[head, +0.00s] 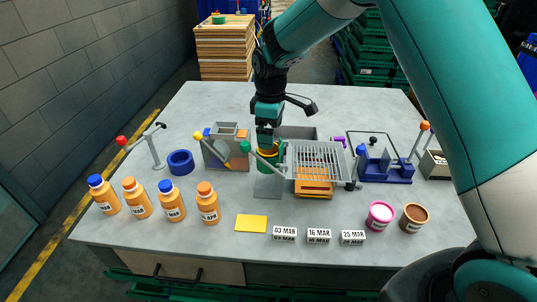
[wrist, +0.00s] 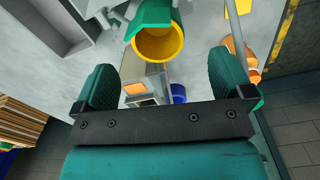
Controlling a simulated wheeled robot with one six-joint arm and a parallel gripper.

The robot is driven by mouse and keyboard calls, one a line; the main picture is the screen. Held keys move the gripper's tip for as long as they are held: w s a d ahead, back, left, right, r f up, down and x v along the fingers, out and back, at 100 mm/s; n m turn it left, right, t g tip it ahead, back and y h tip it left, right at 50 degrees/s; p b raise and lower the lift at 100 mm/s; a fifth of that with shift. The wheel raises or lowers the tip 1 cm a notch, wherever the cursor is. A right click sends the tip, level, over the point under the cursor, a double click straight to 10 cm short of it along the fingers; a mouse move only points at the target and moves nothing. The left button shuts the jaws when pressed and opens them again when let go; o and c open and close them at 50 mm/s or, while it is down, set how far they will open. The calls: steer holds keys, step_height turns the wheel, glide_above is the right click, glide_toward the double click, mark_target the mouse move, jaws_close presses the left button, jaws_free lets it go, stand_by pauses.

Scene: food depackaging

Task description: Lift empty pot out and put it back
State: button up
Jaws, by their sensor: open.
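A yellow pot-like cup (wrist: 158,45), open and with nothing seen inside, sits in a green holder (wrist: 150,14) at the top of the wrist view. In the head view the green holder (head: 268,163) stands mid-table, left of the metal grid, with part of the yellow rim showing. My gripper (wrist: 165,82) is open, its two green fingers wide apart and nothing between them. The cup appears just beyond the fingertips, apart from them. In the head view my gripper (head: 268,140) points down over the holder, and the arm partly hides that spot.
A metal grid (head: 320,155) over an orange tray (head: 313,188) stands right of the holder. A grey box (head: 226,150) and blue ring (head: 181,162) are left. Several bottles, a yellow card (head: 251,223), date blocks, and pink (head: 380,215) and brown (head: 413,217) tubs line the front.

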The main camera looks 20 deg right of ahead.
mark_target(269, 157)
steer(key=f+p, duration=0.2)
steer(key=f, duration=0.3)
steer(key=shift+w+f+p, duration=0.15)
steer(key=shift+w+p, duration=0.1)
steer(key=shift+p, duration=0.15)
steer(key=c, duration=1.1)
steer(key=shift+c, duration=0.2)
steer(key=shift+r, duration=0.2)
